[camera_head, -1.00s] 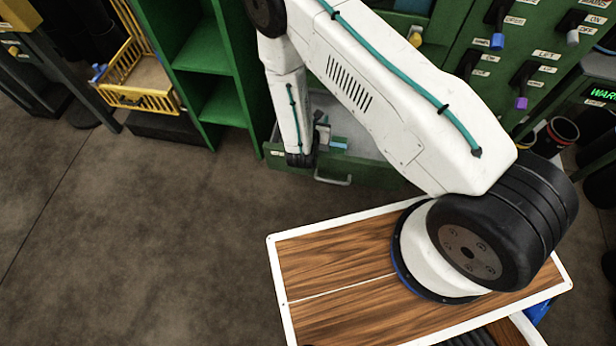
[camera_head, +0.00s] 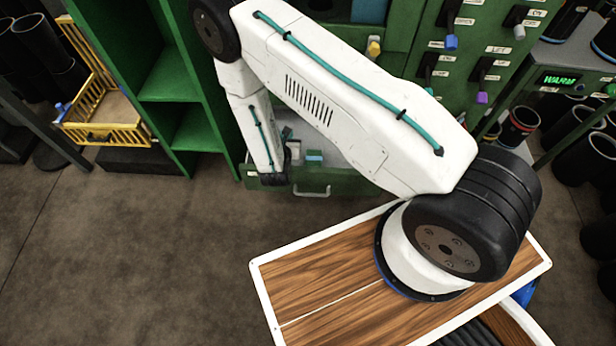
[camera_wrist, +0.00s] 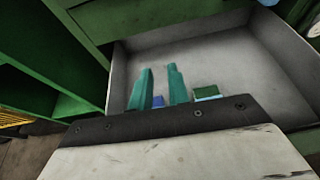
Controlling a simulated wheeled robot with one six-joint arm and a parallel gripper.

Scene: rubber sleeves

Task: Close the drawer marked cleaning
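A green drawer (camera_head: 345,184) stands pulled out low in the green cabinet, with a metal handle (camera_head: 312,191) on its front. A small white label at its left end is too small to read. In the wrist view I look into its grey interior (camera_wrist: 220,60). A green and blue block (camera_wrist: 207,93) shows there; it also shows in the head view (camera_head: 314,156). My gripper (camera_wrist: 160,80) has two teal fingers standing apart with nothing clearly between them. They show over the drawer's inside; whether they touch it I cannot tell. My arm hides part of the drawer in the head view.
Green open shelves (camera_head: 170,75) and a yellow basket (camera_head: 110,120) are left of the drawer. A panel with switches (camera_head: 480,65) is at the right. My wood-topped base is close in front of the drawer. Bare floor (camera_head: 130,250) lies at the left.

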